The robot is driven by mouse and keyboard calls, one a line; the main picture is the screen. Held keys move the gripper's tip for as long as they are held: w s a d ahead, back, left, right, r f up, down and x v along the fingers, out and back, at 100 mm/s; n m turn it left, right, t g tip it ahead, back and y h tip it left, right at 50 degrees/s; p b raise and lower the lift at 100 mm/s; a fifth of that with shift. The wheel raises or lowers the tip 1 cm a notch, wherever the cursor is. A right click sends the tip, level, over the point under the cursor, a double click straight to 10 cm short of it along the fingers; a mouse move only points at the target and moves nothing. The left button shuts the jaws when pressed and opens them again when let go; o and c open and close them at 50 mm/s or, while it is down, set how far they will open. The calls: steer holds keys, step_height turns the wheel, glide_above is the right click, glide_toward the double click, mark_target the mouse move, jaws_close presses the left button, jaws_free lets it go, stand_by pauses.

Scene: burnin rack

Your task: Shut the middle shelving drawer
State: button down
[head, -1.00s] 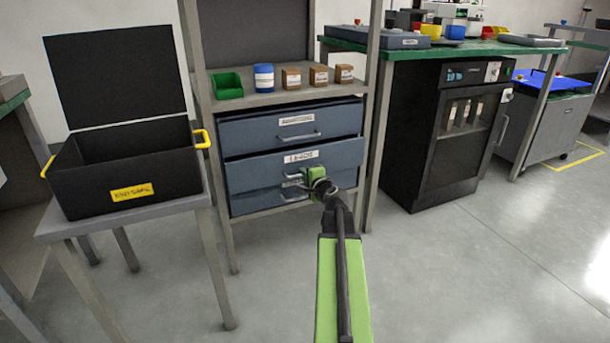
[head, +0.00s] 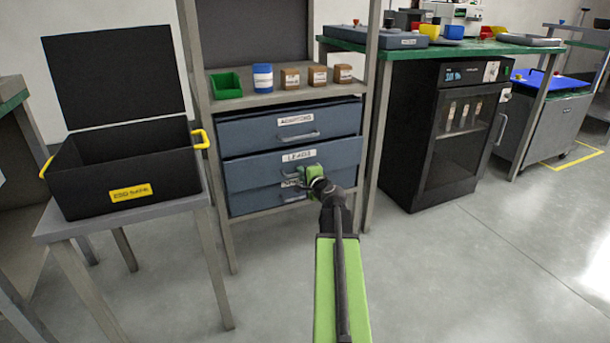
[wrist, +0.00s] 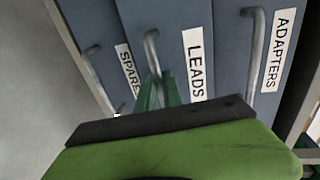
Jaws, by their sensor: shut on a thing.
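The middle drawer (head: 255,168), labelled LEADS, is in the shelving unit between the ADAPTERS drawer (head: 245,132) above and the SPARES drawer (head: 250,202) below. Its front stands slightly out from the unit. My gripper (head: 305,173) is at this front, over the handle area, and hides most of the handle in the head view. In the wrist view the green fingers (wrist: 160,92) are closed at the lower end of the LEADS handle (wrist: 152,48). The LEADS label (wrist: 195,62) is beside them.
The shelf above holds a green bin (head: 226,85), a blue-and-white jar (head: 263,77) and small brown boxes (head: 317,76). An open black case (head: 125,185) stands on a table at left. A dark cabinet (head: 450,130) is at right.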

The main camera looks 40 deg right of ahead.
steer(key=w, duration=0.3)
steer(key=shift+w+d, duration=0.2)
steer(key=shift+d, duration=0.15)
steer(key=c, duration=1.5)
jaws_free()
steer(key=shift+d, duration=0.1)
steer(key=shift+s, duration=0.1)
